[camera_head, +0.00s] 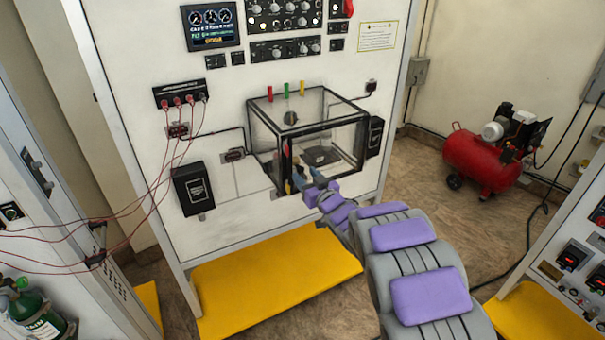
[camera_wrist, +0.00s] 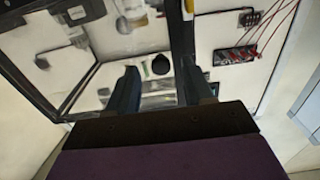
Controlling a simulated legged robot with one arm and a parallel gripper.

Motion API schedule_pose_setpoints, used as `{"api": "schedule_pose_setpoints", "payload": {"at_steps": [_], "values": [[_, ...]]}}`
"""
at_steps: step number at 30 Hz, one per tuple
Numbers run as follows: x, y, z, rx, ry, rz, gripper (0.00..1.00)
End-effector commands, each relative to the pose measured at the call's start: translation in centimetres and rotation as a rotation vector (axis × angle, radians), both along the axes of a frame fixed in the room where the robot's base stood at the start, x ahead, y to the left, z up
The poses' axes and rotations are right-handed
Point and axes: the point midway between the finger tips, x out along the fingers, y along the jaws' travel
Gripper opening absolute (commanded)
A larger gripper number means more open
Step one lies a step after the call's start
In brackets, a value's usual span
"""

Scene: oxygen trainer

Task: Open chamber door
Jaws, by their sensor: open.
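The clear box chamber (camera_head: 333,120) with black frame edges is fixed to the white panel in the head view. Its door looks closed, but the seams are hard to make out. My gripper (camera_head: 303,172) is at the lower front of the chamber, near a front frame post. In the wrist view my gripper (camera_wrist: 158,82) has two dark fingers apart, with nothing visibly held between them. A black frame post (camera_wrist: 181,28) of the chamber runs down to the right finger; whether they touch cannot be told. A dark round knob (camera_wrist: 160,65) shows beyond the fingers.
A yellow step (camera_head: 275,280) lies below the panel. Black boxes (camera_head: 193,188) and (camera_head: 375,136) flank the chamber. Red cables (camera_head: 178,150) hang at left. A red compressor (camera_head: 480,158) stands at right, with open floor before it.

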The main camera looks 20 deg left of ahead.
Motion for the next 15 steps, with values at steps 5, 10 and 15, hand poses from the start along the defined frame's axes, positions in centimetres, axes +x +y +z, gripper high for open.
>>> {"api": "schedule_pose_setpoints", "payload": {"at_steps": [5, 10, 15], "values": [[1.0, 1.3, 0.1, -0.001, -0.002, 0.001, 0.51], [1.5, 1.8, 0.1, -0.001, -0.002, 0.000, 0.51], [1.6, 1.9, 0.1, -0.001, -0.002, 0.000, 0.51]]}}
